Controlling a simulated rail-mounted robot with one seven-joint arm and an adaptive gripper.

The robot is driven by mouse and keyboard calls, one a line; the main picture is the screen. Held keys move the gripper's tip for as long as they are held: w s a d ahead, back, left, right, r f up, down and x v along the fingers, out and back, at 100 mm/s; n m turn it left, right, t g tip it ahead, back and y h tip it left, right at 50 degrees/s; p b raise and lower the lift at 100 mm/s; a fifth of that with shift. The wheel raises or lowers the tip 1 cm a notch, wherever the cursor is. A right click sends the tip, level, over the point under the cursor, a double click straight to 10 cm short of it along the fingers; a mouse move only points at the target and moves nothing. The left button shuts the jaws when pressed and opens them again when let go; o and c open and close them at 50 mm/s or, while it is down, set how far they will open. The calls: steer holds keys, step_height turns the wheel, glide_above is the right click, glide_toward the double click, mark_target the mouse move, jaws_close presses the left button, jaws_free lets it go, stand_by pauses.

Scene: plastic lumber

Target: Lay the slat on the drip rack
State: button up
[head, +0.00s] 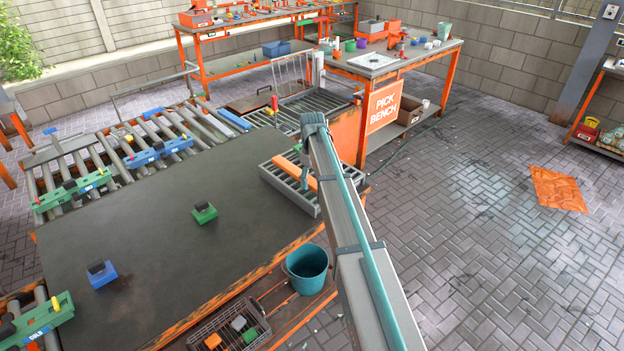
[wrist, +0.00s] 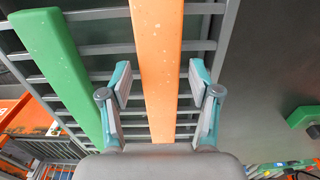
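An orange slat (head: 290,172) lies across the bars of the grey drip rack (head: 268,177) at the right end of the dark table. In the wrist view the orange slat (wrist: 157,50) passes between the fingers of my gripper (wrist: 159,78). The gripper is open, with a gap between each finger and the slat. A green slat (wrist: 57,65) lies across the same rack (wrist: 105,48) to the left, apart from the orange one.
The dark table (head: 150,240) carries a green block (head: 204,212) and a blue block (head: 101,273), with free room between. A roller conveyor (head: 130,145) with a blue slat (head: 235,119) is behind. The pick bench (head: 395,60) stands further back.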

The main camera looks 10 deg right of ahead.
stand_by(0.3)
step_height(320, 180, up, 12)
stand_by(0.6)
